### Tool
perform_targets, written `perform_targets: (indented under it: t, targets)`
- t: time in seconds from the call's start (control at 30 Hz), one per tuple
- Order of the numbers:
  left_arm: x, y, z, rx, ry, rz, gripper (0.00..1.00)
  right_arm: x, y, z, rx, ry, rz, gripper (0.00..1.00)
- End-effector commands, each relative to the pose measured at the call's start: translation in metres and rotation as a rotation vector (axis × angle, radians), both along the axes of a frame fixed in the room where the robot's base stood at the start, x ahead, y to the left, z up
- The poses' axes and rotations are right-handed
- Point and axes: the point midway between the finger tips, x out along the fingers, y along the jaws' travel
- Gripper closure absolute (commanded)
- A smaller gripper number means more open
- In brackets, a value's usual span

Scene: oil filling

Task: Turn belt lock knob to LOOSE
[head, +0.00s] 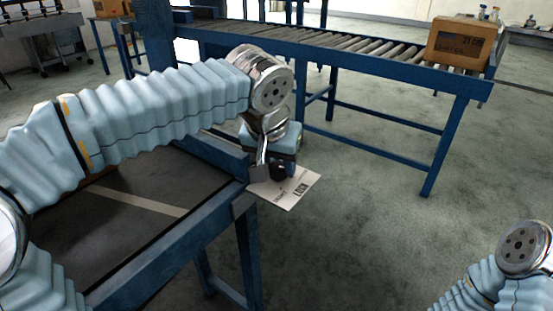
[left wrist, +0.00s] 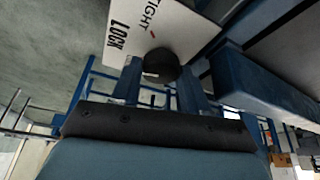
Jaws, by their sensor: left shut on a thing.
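In the head view my left gripper (head: 279,168) is at the corner of the blue-framed belt, over the white plate (head: 300,188), and mostly hides the knob. My right gripper is out of view.
The dark belt (head: 140,200) with its blue frame (head: 185,245) lies under my left arm. A blue roller conveyor (head: 370,65) stands behind, carrying a cardboard box (head: 460,43). The floor (head: 390,235) right of the belt is clear.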

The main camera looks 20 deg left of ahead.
Motion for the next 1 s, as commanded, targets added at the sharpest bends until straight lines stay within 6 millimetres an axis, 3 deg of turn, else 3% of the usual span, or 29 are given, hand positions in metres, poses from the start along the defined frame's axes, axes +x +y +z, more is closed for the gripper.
perform_targets:
  t: [0.5, 1.0]
  targets:
    - [0.0005, -0.0031, 0.0005, -0.001, 0.000, 0.391, 0.87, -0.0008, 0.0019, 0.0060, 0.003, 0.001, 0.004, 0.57]
    - [0.0007, -0.0030, 0.0000, -0.002, 0.001, 0.503, 0.87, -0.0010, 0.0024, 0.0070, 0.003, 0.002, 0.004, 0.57]
